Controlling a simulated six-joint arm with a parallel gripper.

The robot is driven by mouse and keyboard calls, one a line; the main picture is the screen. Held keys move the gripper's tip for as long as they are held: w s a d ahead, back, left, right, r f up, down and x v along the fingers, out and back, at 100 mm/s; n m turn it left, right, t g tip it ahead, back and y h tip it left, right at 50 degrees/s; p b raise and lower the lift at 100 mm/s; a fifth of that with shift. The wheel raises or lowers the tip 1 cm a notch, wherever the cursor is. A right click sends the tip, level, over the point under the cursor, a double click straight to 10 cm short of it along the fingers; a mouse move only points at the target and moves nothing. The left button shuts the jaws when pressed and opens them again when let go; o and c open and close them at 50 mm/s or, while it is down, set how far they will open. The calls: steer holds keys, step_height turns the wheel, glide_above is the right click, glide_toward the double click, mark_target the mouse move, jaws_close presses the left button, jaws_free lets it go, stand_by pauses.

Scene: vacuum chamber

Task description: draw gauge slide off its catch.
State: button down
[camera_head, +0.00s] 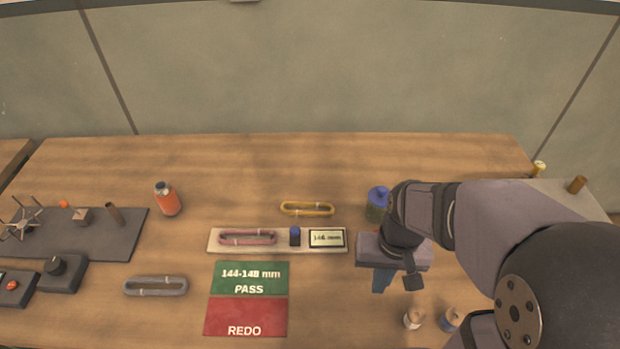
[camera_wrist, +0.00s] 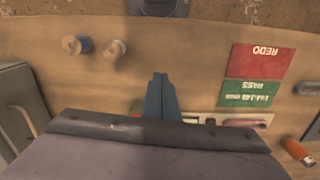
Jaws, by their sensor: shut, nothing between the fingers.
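The gauge board (camera_head: 279,249) lies flat on the bench, with a pink loop (camera_head: 248,238) on its left part. The gauge slide (camera_head: 295,236), a small dark blue block, stands between the loop and a display (camera_head: 327,238) that seems to read 146 mm. My gripper (camera_head: 381,284) is shut and empty, to the right of the board and apart from it. In the wrist view the closed blue fingers (camera_wrist: 160,82) show over bare bench.
A green and red PASS/REDO card (camera_head: 246,298) lies before the board. A yellow loop (camera_head: 307,209) and blue-topped jar (camera_head: 378,198) are behind; a grey loop (camera_head: 156,286) and orange bottle (camera_head: 166,198) are left. Two spools (camera_head: 414,318) stand near the front right.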

steer(key=w+a+f+m+g+y+b, duration=0.15)
steer(key=w+m+y, duration=0.25)
steer(key=w+m, duration=0.6)
steer(key=w+a+m+t+y+b, duration=0.1)
steer(key=w+a+m+y+b, duration=0.25)
steer(key=w, duration=0.95)
steer(key=shift+m+g, duration=0.25)
steer(key=shift+m, duration=0.5)
steer(key=p+x, duration=0.2)
steer(key=x, duration=0.2)
steer(key=p+x, duration=0.1)
steer(key=x, duration=0.3)
steer(key=shift+s+f+p, duration=0.2)
steer(key=shift+f+p, duration=0.15)
steer(key=shift+f, duration=0.15)
steer(key=shift+s+a+p, duration=0.15)
steer(key=shift+a+p, duration=0.4)
steer(key=shift+a, duration=0.5)
steer(key=shift+s+a+f, duration=0.1)
steer(key=shift+a+f, duration=0.2)
steer(key=shift+a, duration=0.5)
